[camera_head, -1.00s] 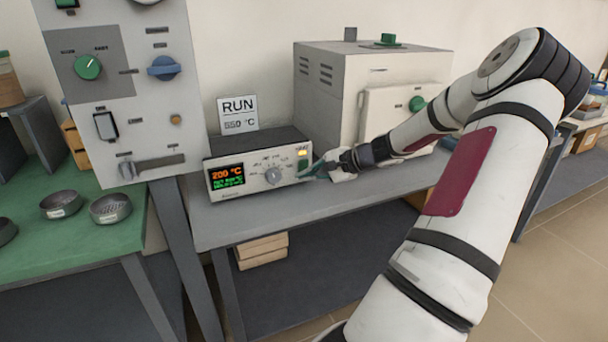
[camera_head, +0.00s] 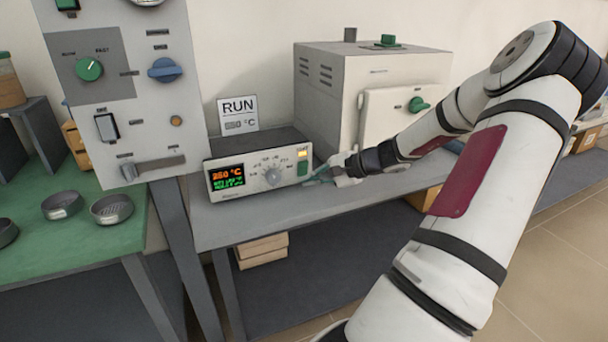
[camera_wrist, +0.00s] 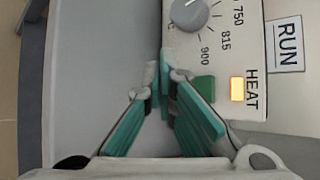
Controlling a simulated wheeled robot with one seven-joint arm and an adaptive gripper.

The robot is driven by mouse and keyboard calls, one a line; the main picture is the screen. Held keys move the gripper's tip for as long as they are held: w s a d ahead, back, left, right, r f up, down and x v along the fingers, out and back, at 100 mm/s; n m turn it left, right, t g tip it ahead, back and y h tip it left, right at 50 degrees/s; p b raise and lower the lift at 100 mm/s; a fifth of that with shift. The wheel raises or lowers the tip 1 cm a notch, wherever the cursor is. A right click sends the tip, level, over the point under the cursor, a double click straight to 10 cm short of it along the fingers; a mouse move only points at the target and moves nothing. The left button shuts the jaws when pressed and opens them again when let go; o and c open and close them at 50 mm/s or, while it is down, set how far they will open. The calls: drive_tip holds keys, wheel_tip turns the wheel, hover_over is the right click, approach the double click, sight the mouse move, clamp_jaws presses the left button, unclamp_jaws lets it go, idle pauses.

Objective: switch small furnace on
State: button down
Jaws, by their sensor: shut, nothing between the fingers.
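The small white furnace (camera_head: 330,100) stands at the back of the grey bench with its door closed. In front of it is the controller (camera_head: 240,191), with a lit display (camera_head: 227,177) that seems to read 250 °C, a grey dial (camera_head: 272,175) and an amber HEAT lamp (camera_head: 303,155), lit. A green switch (camera_head: 303,168) sits below the lamp; it also shows in the wrist view (camera_wrist: 205,88). My gripper (camera_head: 313,180) is shut and empty at the controller's right front. In the wrist view its teal fingertips (camera_wrist: 165,75) are beside the switch; contact is unclear.
A card (camera_head: 238,114) reading RUN 550 °C stands behind the controller. A tall grey panel (camera_head: 125,90) with knobs is at the left, above a green table (camera_head: 90,235) with round dishes. The bench front (camera_head: 260,218) is clear.

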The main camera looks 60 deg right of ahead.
drive_tip(key=shift+s+a+r+p, duration=0.15)
drive_tip(key=shift+s+a, duration=0.2)
drive_tip(key=shift+s, duration=0.2)
drive_tip(key=shift+s+a+p, duration=0.15)
drive_tip(key=shift+s+a, duration=0.15)
drive_tip(key=shift+s, duration=0.25)
drive_tip(key=shift+s+a+r+p, duration=0.15)
drive_tip(key=shift+s+a, duration=0.2)
drive_tip(key=shift+s, duration=0.2)
